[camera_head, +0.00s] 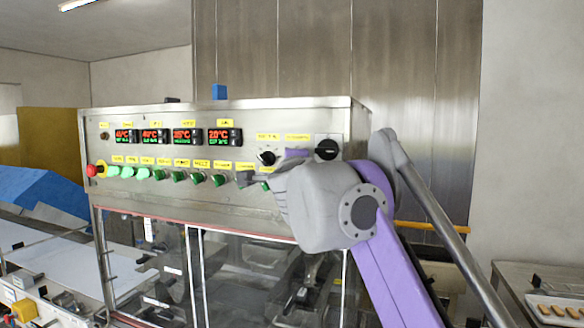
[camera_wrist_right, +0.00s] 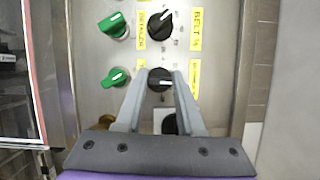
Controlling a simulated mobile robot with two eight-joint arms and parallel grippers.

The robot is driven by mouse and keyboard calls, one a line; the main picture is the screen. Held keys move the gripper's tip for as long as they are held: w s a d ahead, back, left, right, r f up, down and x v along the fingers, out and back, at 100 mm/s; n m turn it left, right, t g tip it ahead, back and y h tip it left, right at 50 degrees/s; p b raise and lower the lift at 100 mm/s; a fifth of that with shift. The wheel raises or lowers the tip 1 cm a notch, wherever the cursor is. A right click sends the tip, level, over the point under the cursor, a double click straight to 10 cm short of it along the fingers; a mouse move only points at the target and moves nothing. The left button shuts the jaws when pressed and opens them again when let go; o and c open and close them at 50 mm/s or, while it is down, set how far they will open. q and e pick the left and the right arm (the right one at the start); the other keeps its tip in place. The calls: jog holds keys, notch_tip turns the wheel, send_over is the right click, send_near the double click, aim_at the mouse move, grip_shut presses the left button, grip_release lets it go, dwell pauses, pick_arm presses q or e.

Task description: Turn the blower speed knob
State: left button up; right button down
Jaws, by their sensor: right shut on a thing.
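The control panel (camera_head: 200,150) is the front of a steel machine. In the right wrist view, a round black knob (camera_wrist_right: 160,79) sits between the tips of my right gripper (camera_wrist_right: 158,82), which is shut on it. A yellow label (camera_wrist_right: 195,78) stands beside this knob, too blurred to read surely. In the head view my grey and purple right arm covers that knob and most of the gripper. Another black knob (camera_wrist_right: 159,24), also seen in the head view (camera_head: 267,158), has a label that appears to read "BELT %". My left gripper is out of view.
Green knobs (camera_wrist_right: 115,77) stand close to the gripper's left side. A larger black switch (camera_head: 327,149) is at the panel's right. A red stop button (camera_head: 91,170) and several displays (camera_head: 185,136) are further left. Glass doors (camera_head: 245,265) are below.

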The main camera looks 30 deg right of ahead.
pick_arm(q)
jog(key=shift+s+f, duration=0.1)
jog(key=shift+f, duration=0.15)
pick_arm(e)
jog(key=shift+n, duration=0.4)
jog(key=c, duration=0.5)
grip_release()
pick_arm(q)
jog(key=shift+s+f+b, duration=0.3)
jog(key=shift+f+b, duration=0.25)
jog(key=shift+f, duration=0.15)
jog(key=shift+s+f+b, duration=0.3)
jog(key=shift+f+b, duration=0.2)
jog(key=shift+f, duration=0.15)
pick_arm(e)
jog(key=shift+v, duration=5.35)
jog(key=shift+r, duration=0.2)
